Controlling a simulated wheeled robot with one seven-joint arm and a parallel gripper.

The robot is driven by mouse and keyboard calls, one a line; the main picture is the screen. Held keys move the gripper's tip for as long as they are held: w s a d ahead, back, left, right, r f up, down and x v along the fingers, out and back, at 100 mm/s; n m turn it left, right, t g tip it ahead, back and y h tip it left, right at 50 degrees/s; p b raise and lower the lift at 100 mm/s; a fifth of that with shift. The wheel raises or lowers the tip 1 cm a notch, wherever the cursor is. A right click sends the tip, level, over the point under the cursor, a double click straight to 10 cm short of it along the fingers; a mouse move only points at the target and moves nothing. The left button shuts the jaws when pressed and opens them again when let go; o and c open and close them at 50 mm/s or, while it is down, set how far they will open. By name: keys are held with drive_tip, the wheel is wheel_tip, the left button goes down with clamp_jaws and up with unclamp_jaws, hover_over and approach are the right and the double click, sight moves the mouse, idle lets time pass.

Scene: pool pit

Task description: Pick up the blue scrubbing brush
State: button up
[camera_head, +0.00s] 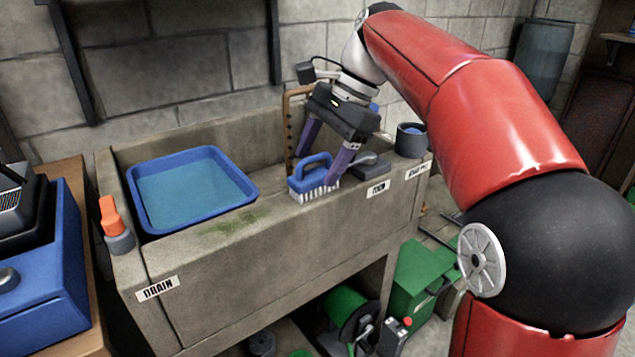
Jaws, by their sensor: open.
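The blue scrubbing brush (312,181) stands bristles down on the concrete sink's front part, left of the TOOL-like label. It has a looped blue handle and white bristles. My gripper (315,169) is open above and around it, pointing down. One purple finger is behind and left of the handle, and the other is at its right side. I cannot tell whether either finger touches the brush.
A blue tub of water (245,203) sits in the concrete sink (190,300) to the left. An orange-topped bottle (108,214) stands on the left rim. A dark grey object (371,164) lies close right of the brush, and a dark cup (410,143) stands farther right.

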sight(310, 176)
drive_tip(key=shift+x, duration=1.5)
drive_tip(key=c, duration=1.1)
drive_tip(key=shift+r, duration=0.1)
